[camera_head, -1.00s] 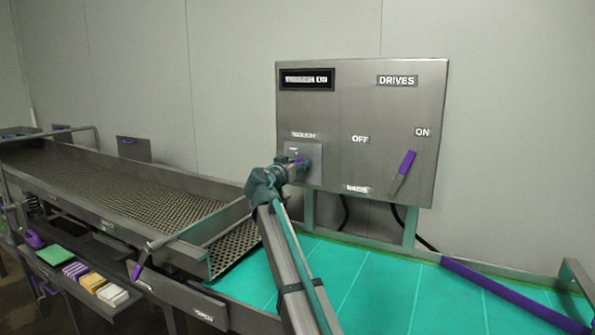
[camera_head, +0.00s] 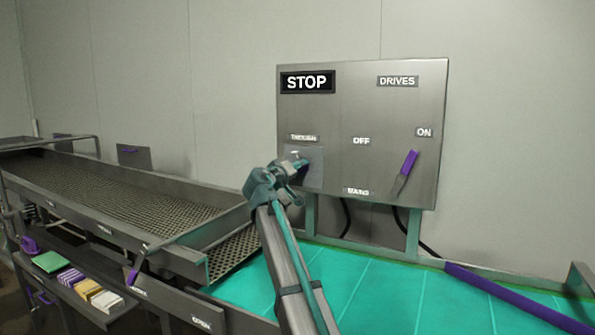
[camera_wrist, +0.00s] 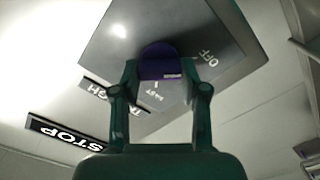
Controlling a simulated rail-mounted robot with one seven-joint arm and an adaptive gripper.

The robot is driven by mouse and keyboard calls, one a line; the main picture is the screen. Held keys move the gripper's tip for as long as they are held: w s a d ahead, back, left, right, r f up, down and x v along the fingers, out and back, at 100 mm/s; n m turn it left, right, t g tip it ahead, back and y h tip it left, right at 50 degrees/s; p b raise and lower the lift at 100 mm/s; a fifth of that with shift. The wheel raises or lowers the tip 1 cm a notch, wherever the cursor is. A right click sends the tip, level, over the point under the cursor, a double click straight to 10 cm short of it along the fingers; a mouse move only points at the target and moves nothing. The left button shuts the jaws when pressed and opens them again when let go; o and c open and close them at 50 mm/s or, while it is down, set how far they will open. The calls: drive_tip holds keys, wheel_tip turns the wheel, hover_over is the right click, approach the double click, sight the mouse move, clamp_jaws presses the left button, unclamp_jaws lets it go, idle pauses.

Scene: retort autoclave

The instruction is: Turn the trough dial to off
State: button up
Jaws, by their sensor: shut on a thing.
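The trough dial is a purple knob (camera_wrist: 160,62) on a light plate on the steel control panel (camera_head: 385,115). In the head view the dial plate (camera_head: 314,165) shows under the label TROUGH, with the knob mostly hidden by my gripper (camera_head: 298,166). In the wrist view my gripper (camera_wrist: 160,82) has its two green fingers on either side of the purple knob, shut on it. An OFF marking (camera_wrist: 207,58) is on the panel to the right of the knob there. The panel's display (camera_head: 307,82) reads STOP.
A drives lever with a purple handle (camera_head: 409,163) sits at the panel's right, below ON. A mesh trough (camera_head: 135,190) runs to the left. A green belt (camera_head: 370,290) lies below the panel. Coloured blocks (camera_head: 88,287) sit on a low shelf at left.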

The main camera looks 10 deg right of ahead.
idle(0.5)
drive_tip(key=o, duration=1.1)
drive_tip(key=shift+o, duration=0.2)
drive_tip(key=v, duration=1.2)
